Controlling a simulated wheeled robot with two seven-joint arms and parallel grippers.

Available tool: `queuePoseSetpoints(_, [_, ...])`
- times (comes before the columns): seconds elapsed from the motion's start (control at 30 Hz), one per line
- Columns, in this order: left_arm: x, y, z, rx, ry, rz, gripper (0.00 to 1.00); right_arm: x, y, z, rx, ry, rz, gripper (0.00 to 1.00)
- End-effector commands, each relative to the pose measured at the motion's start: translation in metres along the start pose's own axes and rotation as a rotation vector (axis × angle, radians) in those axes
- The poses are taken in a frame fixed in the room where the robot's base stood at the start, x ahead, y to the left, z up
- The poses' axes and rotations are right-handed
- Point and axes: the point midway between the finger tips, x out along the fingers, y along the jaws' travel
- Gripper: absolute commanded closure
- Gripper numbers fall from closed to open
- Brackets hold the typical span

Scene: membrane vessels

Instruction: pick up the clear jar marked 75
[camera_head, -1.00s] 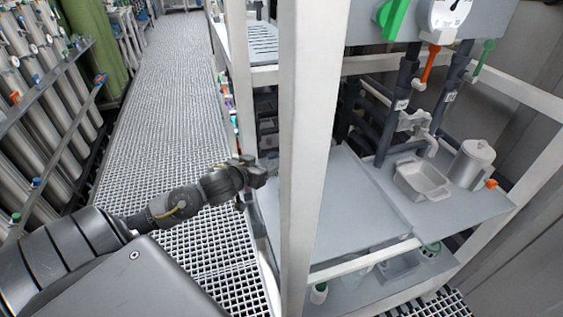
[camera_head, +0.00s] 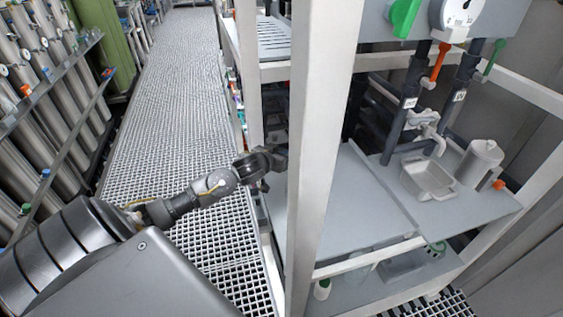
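No jar with a readable 75 shows. A faint clear vessel (camera_head: 357,270) is on the lower shelf, partly hidden by the upper shelf's front rail; I cannot read any mark on it. My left gripper (camera_head: 274,164) is at the end of the arm from the left, beside the white rack post and at about the height of the work shelf in the picture. It is small and dark, and I cannot tell whether its fingers are open. No jar shows in it. My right gripper is out of view.
A white post (camera_head: 325,130) stands close in front. The grey work shelf (camera_head: 360,210) is mostly bare, with a grey tray (camera_head: 428,180) and a metal jug (camera_head: 479,163) at right. The grated floor (camera_head: 170,110) is clear.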

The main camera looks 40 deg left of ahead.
Motion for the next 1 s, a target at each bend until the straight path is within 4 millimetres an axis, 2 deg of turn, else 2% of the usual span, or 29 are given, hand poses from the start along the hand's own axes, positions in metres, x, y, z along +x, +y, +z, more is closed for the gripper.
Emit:
queuePoseSetpoints(0.27, [0.004,0.001,0.000,0.001,0.001,0.001,0.32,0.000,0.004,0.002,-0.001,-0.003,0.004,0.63])
queuePoseSetpoints(0.63, [0.004,0.000,0.000,0.001,0.000,0.001,0.80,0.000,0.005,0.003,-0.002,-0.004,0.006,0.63])
queuePoseSetpoints(0.87, [0.003,0.000,-0.001,0.000,0.001,0.001,0.81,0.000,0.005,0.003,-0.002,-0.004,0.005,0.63])
queuePoseSetpoints(1.0, [-0.001,0.000,-0.013,0.001,0.003,0.001,0.81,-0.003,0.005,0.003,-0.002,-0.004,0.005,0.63])
